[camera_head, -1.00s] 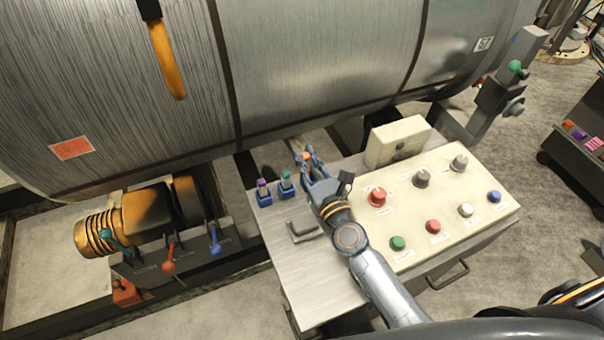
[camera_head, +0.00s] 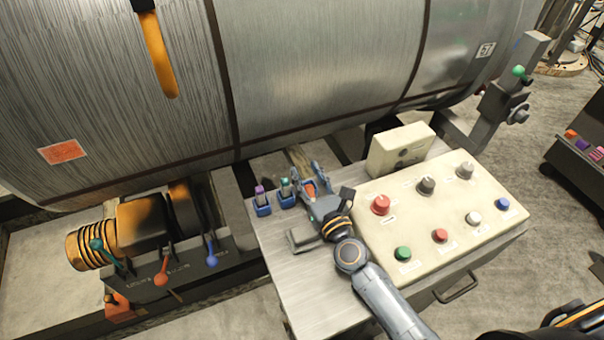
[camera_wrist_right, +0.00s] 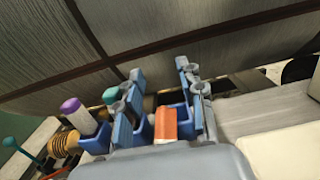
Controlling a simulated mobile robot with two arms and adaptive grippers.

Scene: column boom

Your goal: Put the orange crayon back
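The orange crayon (camera_head: 310,188) stands in a blue holder at the far edge of the metal table (camera_head: 325,290). It also shows in the right wrist view (camera_wrist_right: 165,125), with the blue holder (camera_wrist_right: 183,118) around its lower part. My right gripper (camera_head: 304,178) is open, with one finger on each side of the crayon. In the wrist view gaps show between the fingers and the crayon. The crayon's lower end is hidden. My left gripper is not in view.
A purple crayon (camera_head: 260,191) and a teal crayon (camera_head: 285,184) stand in blue holders to the left. A cream button panel (camera_head: 425,215) lies to the right, with a cream box (camera_head: 400,150) behind it. A large metal drum (camera_head: 320,70) rises beyond the table.

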